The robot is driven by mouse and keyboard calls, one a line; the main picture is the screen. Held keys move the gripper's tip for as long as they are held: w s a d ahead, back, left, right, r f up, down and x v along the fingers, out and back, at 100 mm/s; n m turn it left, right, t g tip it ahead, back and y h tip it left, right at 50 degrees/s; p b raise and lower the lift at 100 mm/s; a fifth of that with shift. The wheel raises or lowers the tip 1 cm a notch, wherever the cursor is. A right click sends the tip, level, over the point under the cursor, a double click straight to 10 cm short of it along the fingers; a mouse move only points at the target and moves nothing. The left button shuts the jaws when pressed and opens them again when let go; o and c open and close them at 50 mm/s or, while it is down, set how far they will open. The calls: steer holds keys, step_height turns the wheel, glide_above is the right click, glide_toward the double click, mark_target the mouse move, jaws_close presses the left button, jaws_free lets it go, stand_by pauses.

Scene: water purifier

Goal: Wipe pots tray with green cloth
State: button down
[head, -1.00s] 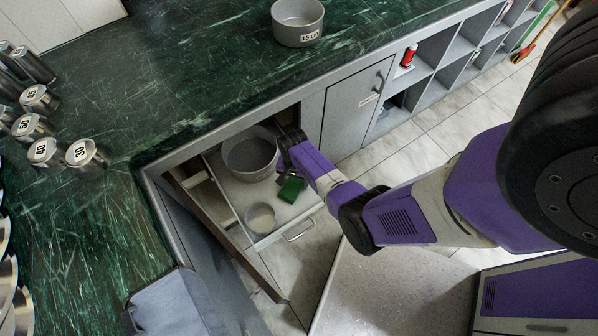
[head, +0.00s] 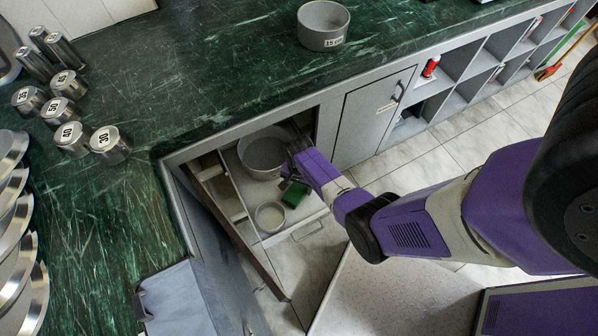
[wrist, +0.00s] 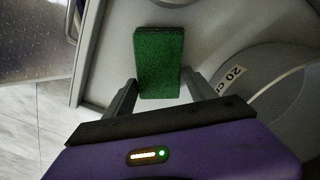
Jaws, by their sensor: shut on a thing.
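The green cloth (head: 294,194) is a thick block, held over the pots tray (head: 300,216) near its front edge. My gripper (head: 290,177) is shut on it. In the wrist view, the cloth (wrist: 157,62) sits between the two fingers. The tray is pulled out of the cabinet under the counter. A large grey pot (head: 263,153) stands on it at the back, and a small pot (head: 270,217) stands at the front left of the cloth. The large pot also shows in the wrist view (wrist: 262,85), with a "20 c" label. I cannot tell whether the cloth touches the tray.
An open cabinet door (head: 215,240) stands left of the tray. A pot (head: 323,26) labelled 15 cm and several numbered metal cylinders (head: 110,146) stand on the green counter (head: 200,70). A closed cabinet door (head: 368,115) and open shelves (head: 470,82) are to the right.

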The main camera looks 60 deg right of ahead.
steer(key=shift+r+p, duration=2.2)
steer(key=shift+r, duration=0.4)
step_height(320, 180, up, 3)
steer(key=p, duration=0.3)
